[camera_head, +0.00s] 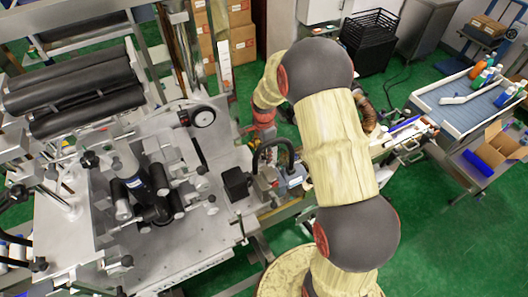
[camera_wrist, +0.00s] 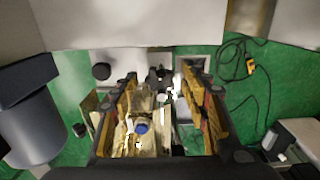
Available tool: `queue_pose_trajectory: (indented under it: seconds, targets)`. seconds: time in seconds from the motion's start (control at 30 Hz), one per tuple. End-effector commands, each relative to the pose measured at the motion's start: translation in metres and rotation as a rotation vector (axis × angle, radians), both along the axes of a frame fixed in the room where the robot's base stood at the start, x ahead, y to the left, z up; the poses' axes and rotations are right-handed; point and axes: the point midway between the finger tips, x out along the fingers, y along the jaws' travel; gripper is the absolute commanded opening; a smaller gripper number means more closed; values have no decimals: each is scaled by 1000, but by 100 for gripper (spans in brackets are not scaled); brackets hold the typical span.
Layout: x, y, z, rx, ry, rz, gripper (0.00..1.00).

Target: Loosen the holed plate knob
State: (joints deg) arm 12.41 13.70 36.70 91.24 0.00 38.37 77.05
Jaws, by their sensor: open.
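My gripper (camera_wrist: 160,105) is open in the wrist view, with one finger at the left and one at the right. Nothing is clearly held between them. A black round knob (camera_wrist: 102,71) shows beyond the left finger, apart from it. I cannot tell whether it is the holed plate knob. In the head view the machine (camera_head: 190,235) has several black knobs, one of them (camera_head: 90,160) on its left part. The holed plate cannot be told apart there. My arm reaches to the machine's right side, and my fingers cannot be made out in that view.
Pale machine parts and a blue-capped piece (camera_wrist: 141,128) show between the fingers. Black rollers (camera_head: 75,90) and a round dial (camera_head: 203,117) are on the machine. A conveyor table with bottles (camera_head: 455,100) stands at the right. Green floor is open at the lower right.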

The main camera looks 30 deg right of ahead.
Motion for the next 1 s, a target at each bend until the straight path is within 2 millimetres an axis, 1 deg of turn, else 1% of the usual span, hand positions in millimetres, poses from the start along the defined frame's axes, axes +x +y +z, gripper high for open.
queue_pose_trajectory:
  seconds: [0.07, 0.17, 0.83, 1.0]
  targets:
    - [0, 0, 0, 0, 0, 0, 46]
    - [0, 0, 0, 0, 0, 0, 41]
    - [0, 0, 0, 0, -1, 0, 3]
    - [1, 0, 0, 0, -2, 28, 2]
